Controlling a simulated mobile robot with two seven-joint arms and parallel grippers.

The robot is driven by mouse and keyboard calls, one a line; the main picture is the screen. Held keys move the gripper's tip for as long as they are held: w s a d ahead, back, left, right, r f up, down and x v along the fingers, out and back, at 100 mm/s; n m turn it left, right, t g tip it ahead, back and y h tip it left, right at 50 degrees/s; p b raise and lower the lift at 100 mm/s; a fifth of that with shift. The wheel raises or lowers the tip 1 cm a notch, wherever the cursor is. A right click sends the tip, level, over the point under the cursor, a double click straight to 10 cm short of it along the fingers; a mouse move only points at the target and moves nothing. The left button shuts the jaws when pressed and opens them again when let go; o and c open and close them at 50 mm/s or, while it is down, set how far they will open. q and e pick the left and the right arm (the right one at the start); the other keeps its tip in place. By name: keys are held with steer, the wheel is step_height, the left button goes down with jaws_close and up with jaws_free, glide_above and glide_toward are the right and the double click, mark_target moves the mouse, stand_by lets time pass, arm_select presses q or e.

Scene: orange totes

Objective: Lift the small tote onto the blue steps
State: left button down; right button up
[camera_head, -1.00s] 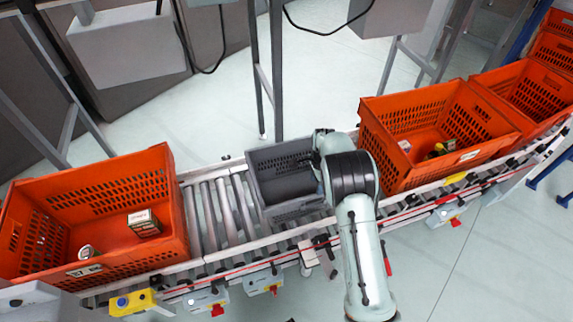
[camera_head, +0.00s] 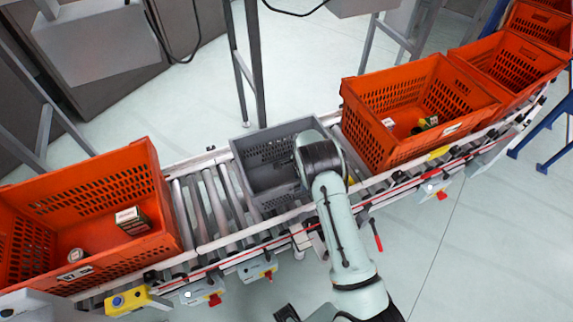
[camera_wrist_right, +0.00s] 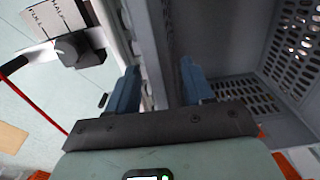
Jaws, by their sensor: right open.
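The small grey tote (camera_head: 252,158) sits on the roller conveyor between two large orange totes. My right gripper (camera_head: 297,168) is at its right side, and the forearm covers that part of the tote. In the right wrist view my right gripper (camera_wrist_right: 160,78) is open, with two blue fingers apart. The tote's wall edge (camera_wrist_right: 158,40) runs up between the fingers, and its slotted inside lies to the right. I cannot tell whether either finger touches the wall. A blue frame (camera_head: 545,135) stands at the right edge; I cannot tell whether it belongs to the blue steps. My left gripper is not seen.
An orange tote (camera_head: 155,165) with small items stands left on the conveyor. Another orange tote (camera_head: 365,140) stands close on the right, with more beyond. Bare rollers (camera_head: 205,205) lie left of the grey tote. A rail with control boxes (camera_head: 258,270) lines the near side.

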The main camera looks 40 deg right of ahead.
step_height(320, 180, down, 2)
steer(key=shift+f, duration=0.1)
jaws_close()
steer(key=shift+s, duration=0.1)
stand_by(1.3)
